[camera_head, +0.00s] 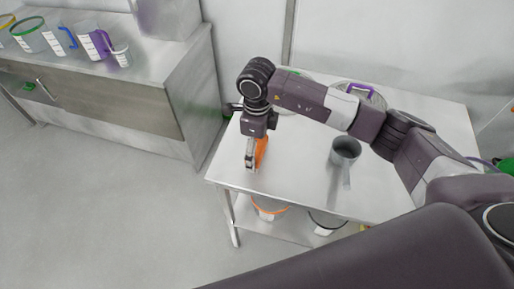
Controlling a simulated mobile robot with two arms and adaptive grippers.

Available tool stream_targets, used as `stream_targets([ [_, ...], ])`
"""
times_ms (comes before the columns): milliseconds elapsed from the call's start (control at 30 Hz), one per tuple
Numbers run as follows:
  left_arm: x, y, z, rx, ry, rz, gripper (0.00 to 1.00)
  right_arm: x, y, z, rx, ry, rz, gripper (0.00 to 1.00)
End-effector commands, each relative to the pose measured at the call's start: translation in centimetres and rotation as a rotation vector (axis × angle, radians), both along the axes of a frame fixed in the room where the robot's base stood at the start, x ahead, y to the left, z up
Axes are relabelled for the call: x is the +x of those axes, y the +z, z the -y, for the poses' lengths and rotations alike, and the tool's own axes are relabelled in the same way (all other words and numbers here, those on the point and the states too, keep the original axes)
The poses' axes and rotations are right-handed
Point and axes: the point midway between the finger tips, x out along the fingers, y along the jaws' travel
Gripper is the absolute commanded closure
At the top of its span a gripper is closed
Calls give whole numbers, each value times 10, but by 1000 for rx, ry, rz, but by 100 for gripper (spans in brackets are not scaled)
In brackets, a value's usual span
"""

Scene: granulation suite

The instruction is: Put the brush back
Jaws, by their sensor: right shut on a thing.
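My right gripper (250,163) points down over the left end of the white table (300,178). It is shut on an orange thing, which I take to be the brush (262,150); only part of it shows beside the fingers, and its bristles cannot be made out. I cannot tell whether the brush touches the tabletop. My left gripper is not in view.
A grey scoop or cup (345,151) is on the table right of the gripper. A purple-handled lidded vessel (358,92) is at the back. Buckets with orange (268,208) and black (327,221) rims sit below. Jugs (95,41) line a left counter (105,97).

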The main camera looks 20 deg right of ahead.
Motion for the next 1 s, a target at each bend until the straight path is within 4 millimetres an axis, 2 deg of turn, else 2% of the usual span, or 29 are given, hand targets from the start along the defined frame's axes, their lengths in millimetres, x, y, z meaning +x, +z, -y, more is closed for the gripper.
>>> stream_targets([
  [133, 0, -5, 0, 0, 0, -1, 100, 0, -4, 0, 0, 0, 0, 44],
  [167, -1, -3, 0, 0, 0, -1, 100, 0, -3, 0, 0, 0, 0, 18],
  [300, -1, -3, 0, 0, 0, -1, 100, 0, -2, 0, 0, -1, 0, 4],
  [567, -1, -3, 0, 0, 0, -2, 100, 0, -2, 0, 0, -1, 0, 4],
  [733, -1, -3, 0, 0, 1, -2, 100, 1, 6, 0, 1, -1, 3, 4],
  [867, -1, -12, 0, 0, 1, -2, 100, 2, 28, 0, 1, 1, 7, 4],
  [1000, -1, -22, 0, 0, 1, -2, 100, 2, 60, 0, 1, 0, 6, 4],
])
